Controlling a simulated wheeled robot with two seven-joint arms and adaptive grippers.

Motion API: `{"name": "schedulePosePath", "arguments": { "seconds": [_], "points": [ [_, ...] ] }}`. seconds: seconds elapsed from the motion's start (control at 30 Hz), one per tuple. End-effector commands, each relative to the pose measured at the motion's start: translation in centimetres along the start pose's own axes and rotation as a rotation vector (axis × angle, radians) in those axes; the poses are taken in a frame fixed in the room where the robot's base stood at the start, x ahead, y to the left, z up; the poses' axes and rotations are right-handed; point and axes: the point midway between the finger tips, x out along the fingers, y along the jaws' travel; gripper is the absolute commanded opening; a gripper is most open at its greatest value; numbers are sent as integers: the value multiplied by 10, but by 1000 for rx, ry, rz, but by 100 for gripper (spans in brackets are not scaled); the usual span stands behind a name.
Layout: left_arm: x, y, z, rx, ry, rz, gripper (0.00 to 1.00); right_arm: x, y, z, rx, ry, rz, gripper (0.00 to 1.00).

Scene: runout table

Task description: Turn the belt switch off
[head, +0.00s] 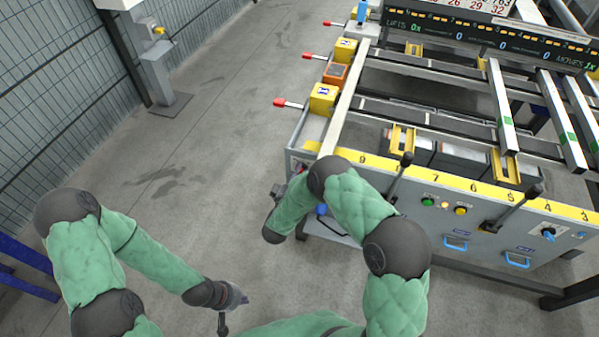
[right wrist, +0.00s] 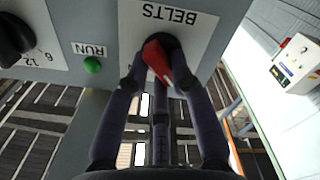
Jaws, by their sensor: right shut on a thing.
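The belt switch (right wrist: 155,57) is a red-handled knob on a black base, on a grey panel beside an upside-down "BELTS" label (right wrist: 168,14). My right gripper (right wrist: 160,82) has its dark fingers around the red handle and is shut on it. The fingers cover part of the handle, and its exact setting cannot be told. In the head view, my right arm bends down at the table's left end; the switch is not clearly visible there. My left gripper (head: 235,298) hangs low over the floor, away from the table; its finger opening is unclear.
In the right wrist view, a green button (right wrist: 92,65) marked "RUN" and a black dial (right wrist: 14,40) share the panel. In the head view, the runout table (head: 480,205) has upright levers and red-tipped handles.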

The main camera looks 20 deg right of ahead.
Motion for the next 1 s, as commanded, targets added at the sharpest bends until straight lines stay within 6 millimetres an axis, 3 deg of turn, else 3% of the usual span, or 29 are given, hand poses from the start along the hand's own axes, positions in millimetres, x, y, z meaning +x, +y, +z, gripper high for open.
{"name": "schedulePosePath", "arguments": {
  "seconds": [0.67,0.7,0.73,0.77,1.0],
  "points": [
    [-2,1,0,0,0,0,0,-1,-1,1,-65,-1,-3,0],
    [-2,1,0,0,0,0,0,-1,-1,1,-65,-1,-3,35],
    [-2,1,0,0,0,0,0,-1,-1,1,-64,0,-3,43],
    [-2,1,0,0,0,0,0,-1,-1,0,-64,0,-3,48],
    [-2,1,0,0,0,0,0,0,-1,0,-63,0,-1,48]
  ]
}}
